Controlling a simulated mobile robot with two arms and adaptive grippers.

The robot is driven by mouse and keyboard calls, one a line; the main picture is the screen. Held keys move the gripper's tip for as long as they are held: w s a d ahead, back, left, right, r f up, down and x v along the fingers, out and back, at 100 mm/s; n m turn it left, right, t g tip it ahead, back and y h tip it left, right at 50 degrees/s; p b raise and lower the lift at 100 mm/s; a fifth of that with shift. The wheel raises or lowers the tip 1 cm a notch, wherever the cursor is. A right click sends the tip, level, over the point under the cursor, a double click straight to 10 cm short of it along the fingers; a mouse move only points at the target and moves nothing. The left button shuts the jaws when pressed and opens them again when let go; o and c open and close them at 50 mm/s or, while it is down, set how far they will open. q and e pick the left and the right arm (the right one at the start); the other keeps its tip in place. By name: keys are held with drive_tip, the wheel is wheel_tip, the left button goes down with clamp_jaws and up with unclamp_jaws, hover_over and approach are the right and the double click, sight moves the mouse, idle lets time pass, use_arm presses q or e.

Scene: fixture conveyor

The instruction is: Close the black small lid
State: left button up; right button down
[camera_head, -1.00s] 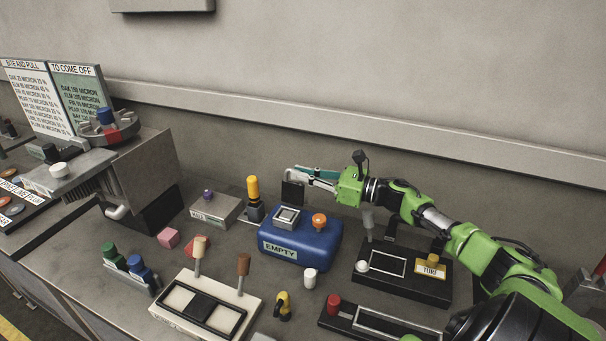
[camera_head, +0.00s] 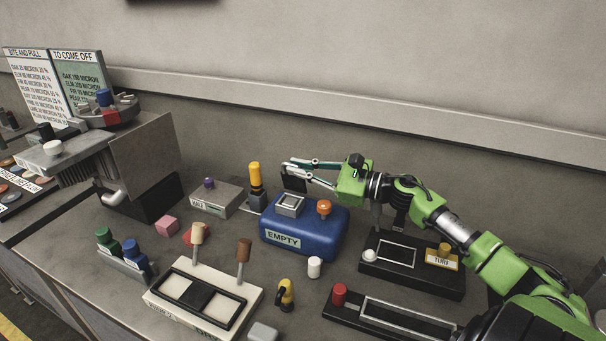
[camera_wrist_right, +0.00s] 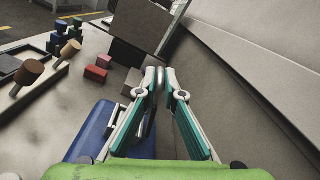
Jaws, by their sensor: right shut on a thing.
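The black small lid (camera_head: 295,180) stands raised, roughly upright, at the back of a small silver square frame (camera_head: 290,205) on top of a blue box (camera_head: 330,236) labelled EMPTY. My right gripper (camera_head: 288,168) reaches in from the right with its fingers at the lid's upper part. In the right wrist view, the gripper (camera_wrist_right: 160,76) has its fingertips close together on a thin grey-black edge, which fits the lid seen edge-on. The blue box (camera_wrist_right: 88,132) shows below left there, partly hidden by a finger. My left gripper is in neither view.
An orange knob (camera_head: 323,207) stands on the blue box, right of the frame. A yellow-topped post (camera_head: 254,174) is close on its left. A white cylinder (camera_head: 314,267) stands in front. The wall is behind.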

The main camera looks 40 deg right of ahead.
drive_tip(key=shift+s+a+f+n+b, duration=0.25)
drive_tip(key=shift+a+n+b, duration=0.3)
drive_tip(key=shift+n+b, duration=0.55)
drive_tip(key=shift+r, duration=0.1)
drive_tip(key=c, duration=2.2)
unclamp_jaws()
drive_tip(key=shift+o, duration=0.2)
drive_tip(key=shift+s, duration=0.1)
drive_tip(key=shift+s, duration=0.1)
drive_tip(key=v, duration=1.1)
drive_tip(key=shift+s+d, duration=0.2)
drive_tip(key=shift+s, duration=0.15)
